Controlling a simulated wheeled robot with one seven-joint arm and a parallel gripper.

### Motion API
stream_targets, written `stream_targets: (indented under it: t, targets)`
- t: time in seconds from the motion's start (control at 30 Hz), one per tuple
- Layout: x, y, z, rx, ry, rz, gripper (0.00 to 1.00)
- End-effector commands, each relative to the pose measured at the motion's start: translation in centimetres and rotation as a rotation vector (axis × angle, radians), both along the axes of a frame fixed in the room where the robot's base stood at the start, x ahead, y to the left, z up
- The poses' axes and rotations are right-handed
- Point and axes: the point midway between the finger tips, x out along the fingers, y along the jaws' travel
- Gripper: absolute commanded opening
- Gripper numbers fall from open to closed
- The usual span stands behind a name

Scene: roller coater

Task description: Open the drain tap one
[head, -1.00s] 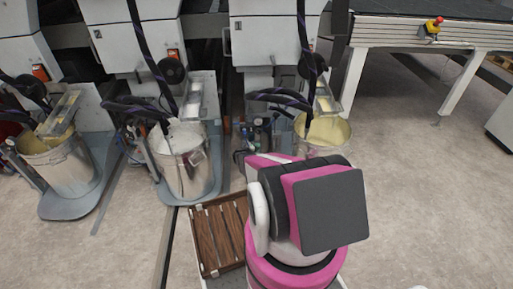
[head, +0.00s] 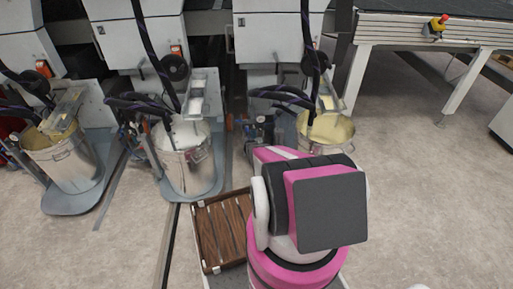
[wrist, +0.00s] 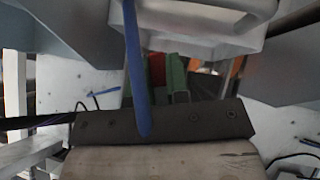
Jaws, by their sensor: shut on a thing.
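In the wrist view a long blue lever (wrist: 134,75), which looks like a tap handle, runs down in front of a dark bar with screws (wrist: 160,122). Red and green parts stand just behind the lever. In the head view my pink and dark arm covers the gripper and the place where it works, below the right bucket (head: 322,135).
Metal buckets stand under the machines at the left (head: 68,160) and in the middle (head: 185,160), with hoses hanging into them. A slatted brown wooden tray (head: 222,235) lies left of my arm. A conveyor table (head: 430,32) stands at the back right. The floor on the right is clear.

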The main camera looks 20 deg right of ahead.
Motion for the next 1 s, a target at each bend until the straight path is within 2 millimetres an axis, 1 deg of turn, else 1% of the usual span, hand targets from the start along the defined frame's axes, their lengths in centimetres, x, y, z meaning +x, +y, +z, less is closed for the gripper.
stream_targets:
  t: [0.2,0.43,1.0]
  targets:
    - [0.06,0.29,-0.09,0.095,-0.027,0.0,0.0]
    - [0.14,0.54,-0.14,0.16,-0.046,0.001,0.0]
    - [0.18,0.73,-0.19,0.201,-0.057,0.002,0.0]
